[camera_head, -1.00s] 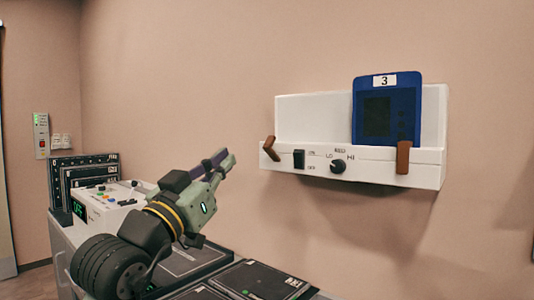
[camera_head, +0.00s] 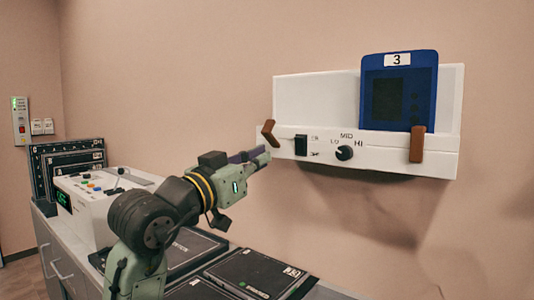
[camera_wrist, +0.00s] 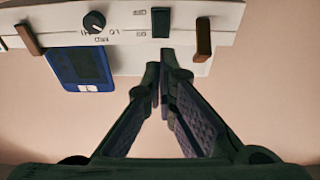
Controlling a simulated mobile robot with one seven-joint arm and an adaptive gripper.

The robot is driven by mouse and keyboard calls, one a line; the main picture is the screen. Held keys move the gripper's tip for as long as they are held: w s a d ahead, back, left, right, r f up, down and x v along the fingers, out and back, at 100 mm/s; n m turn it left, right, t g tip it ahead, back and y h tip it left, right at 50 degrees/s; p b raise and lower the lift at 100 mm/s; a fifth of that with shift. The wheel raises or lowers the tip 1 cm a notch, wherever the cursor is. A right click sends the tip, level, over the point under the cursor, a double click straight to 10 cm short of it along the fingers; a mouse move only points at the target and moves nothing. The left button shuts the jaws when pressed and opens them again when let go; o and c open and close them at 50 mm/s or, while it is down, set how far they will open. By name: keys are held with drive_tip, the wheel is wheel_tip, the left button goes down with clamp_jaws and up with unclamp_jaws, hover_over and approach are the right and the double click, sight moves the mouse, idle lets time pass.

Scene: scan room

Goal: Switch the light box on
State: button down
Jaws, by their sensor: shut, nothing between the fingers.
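The white light box (camera_head: 300,100) hangs on the wall, its white back panel looking unlit. A black rocker switch (camera_head: 301,145) sits at the left of its front ledge; it also shows in the wrist view (camera_wrist: 161,22). A black knob (camera_head: 344,153) with LO, MID and HI marks is to the right of the switch. My gripper (camera_head: 264,156) is shut and empty, its fingertips a little left of and below the switch. In the wrist view my fingertips (camera_wrist: 159,70) point towards the ledge below the switch, apart from it.
A blue cassette marked 3 (camera_head: 400,90) stands on the ledge, between brown clips (camera_head: 268,132) (camera_head: 417,142). A white control console (camera_head: 95,200) and dark flat cassettes (camera_head: 255,272) lie on the grey cabinet (camera_head: 60,250).

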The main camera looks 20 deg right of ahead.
sight(298, 138)
drive_tip(key=p+x, duration=0.3)
drive_tip(key=x, duration=0.9)
